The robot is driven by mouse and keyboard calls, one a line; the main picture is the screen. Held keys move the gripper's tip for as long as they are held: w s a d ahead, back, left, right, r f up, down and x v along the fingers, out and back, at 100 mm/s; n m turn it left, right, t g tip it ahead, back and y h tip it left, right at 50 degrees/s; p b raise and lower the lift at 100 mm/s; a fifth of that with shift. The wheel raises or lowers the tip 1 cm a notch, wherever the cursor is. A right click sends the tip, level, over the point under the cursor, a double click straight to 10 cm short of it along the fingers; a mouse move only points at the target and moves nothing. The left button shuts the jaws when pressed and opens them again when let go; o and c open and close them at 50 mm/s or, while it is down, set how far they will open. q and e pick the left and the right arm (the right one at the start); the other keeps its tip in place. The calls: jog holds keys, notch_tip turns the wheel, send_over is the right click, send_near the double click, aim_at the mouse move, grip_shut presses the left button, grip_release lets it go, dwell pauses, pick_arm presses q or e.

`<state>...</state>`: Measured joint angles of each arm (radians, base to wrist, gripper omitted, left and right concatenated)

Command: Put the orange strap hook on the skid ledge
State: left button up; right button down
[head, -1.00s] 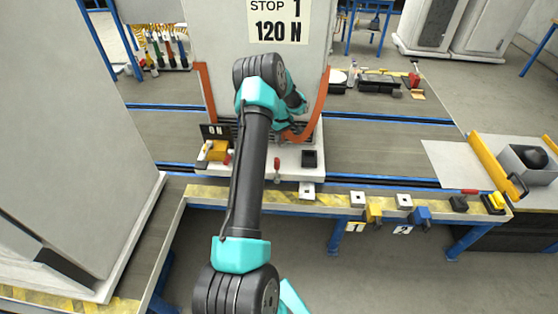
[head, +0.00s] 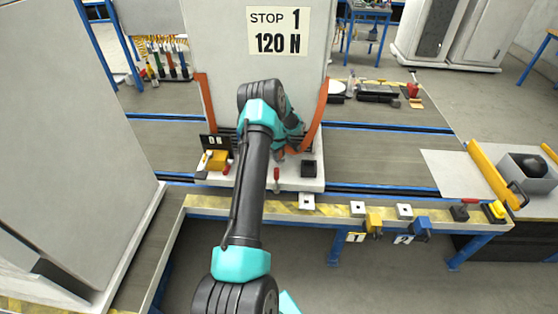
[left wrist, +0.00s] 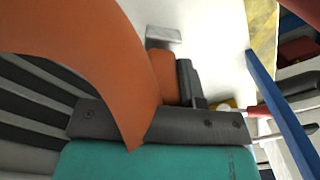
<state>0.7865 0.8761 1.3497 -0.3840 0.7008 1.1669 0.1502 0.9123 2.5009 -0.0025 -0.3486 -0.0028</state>
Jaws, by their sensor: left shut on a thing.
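The orange strap (head: 311,122) hangs down the right side of the grey cabinet, and its lower end runs in to my left gripper (head: 281,153). That gripper is low at the cabinet's front, just above the white skid ledge (head: 255,184). In the left wrist view the orange strap (left wrist: 95,50) curves down to the dark finger. A short orange piece (left wrist: 165,75) shows beyond the finger, beside a small grey metal block (left wrist: 163,38). The gripper is shut on the strap's hook end, mostly hidden by finger and strap. My right gripper is not in view.
A red-handled lever (head: 276,174) and a black open box (head: 308,168) stand on the ledge close to the gripper. A yellow block (head: 216,160) is at the left. A second orange strap (head: 206,100) hangs on the cabinet's left side.

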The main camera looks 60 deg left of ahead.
pick_arm(q)
jog(key=shift+f, duration=1.9)
jog(key=shift+f, duration=0.1)
jog(key=o, duration=1)
jog(key=shift+c, duration=0.2)
notch_tip(320, 180, up, 12)
jog(key=shift+r, duration=0.1)
jog(key=shift+d, duration=0.1)
